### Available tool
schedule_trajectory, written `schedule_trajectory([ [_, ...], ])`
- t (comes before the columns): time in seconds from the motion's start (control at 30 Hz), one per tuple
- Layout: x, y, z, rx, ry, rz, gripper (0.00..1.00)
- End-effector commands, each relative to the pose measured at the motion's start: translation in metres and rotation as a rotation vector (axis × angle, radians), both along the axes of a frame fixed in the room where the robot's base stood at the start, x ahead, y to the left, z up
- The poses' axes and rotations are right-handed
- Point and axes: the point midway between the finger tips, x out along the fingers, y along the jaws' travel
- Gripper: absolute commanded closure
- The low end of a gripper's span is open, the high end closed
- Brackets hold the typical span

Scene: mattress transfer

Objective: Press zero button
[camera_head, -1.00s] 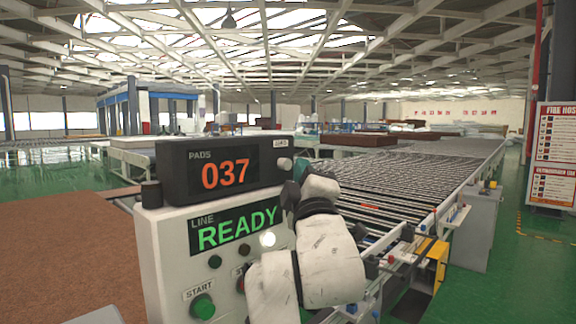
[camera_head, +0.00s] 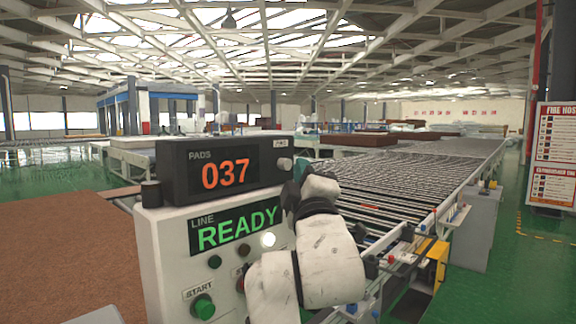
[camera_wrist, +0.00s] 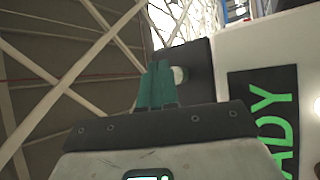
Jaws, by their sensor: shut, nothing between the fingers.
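The dark counter box (camera_head: 180,172) reads PADS 037 in orange and sits on top of the pale control console (camera_head: 160,265). The small pale round zero button (camera_head: 284,164) is at the right end of its face, under a small label. In the wrist view the button (camera_wrist: 180,75) shows just right of my fingertips. My gripper (camera_head: 300,168) is close to the button on its right side, with its dark teal fingers (camera_wrist: 157,68) shut together and empty. I cannot tell whether the fingertips touch the button.
Below the counter, the LINE screen (camera_head: 236,224) reads READY in green. A lit white button (camera_head: 268,239) and a green START button (camera_head: 202,306) are lower on the console. A roller conveyor (camera_head: 400,185) runs behind my arm.

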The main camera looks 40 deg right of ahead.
Motion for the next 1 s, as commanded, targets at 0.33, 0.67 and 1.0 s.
schedule_trajectory([
  [0.33, 0.005, 0.0, 0.001, -0.001, 0.001, 0.0, 1.0],
  [0.67, 0.008, 0.0, 0.001, 0.0, 0.0, 0.0, 1.0],
  [1.0, 0.01, 0.0, 0.0, 0.0, 0.0, 0.0, 1.0],
])
